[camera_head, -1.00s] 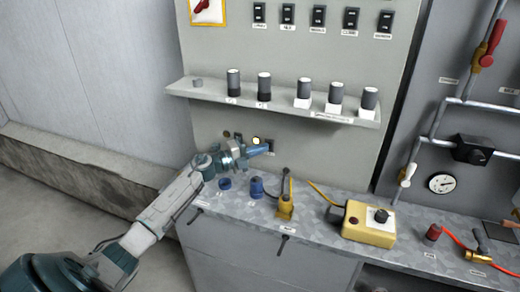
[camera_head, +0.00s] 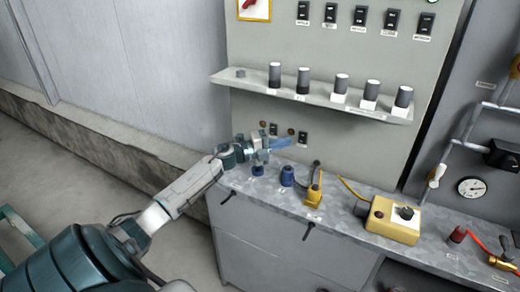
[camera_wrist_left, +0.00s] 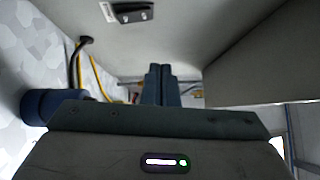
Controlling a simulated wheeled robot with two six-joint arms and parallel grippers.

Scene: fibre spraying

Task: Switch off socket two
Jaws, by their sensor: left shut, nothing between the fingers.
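Two small black switches sit low on the grey panel above the bench, the left one (camera_head: 273,129) and the right one (camera_head: 302,138). Each has a small round lamp beside it, the left lamp (camera_head: 262,124) and the right lamp (camera_head: 291,131); both look dull brown. Socket numbers are unreadable. My left gripper (camera_head: 284,144) is shut and empty, its blue fingers pointing right, just below and left of the right switch. In the wrist view the shut fingers (camera_wrist_left: 161,84) are apart from a black switch (camera_wrist_left: 132,12) near the top edge. My right gripper is out of view.
A shelf (camera_head: 330,99) with several dark cylinders juts out above the gripper. Below it on the bench (camera_head: 335,221) stand blue connectors (camera_head: 287,176), a yellow connector (camera_head: 315,188) and a yellow box (camera_head: 392,222). More black switches line the upper panel.

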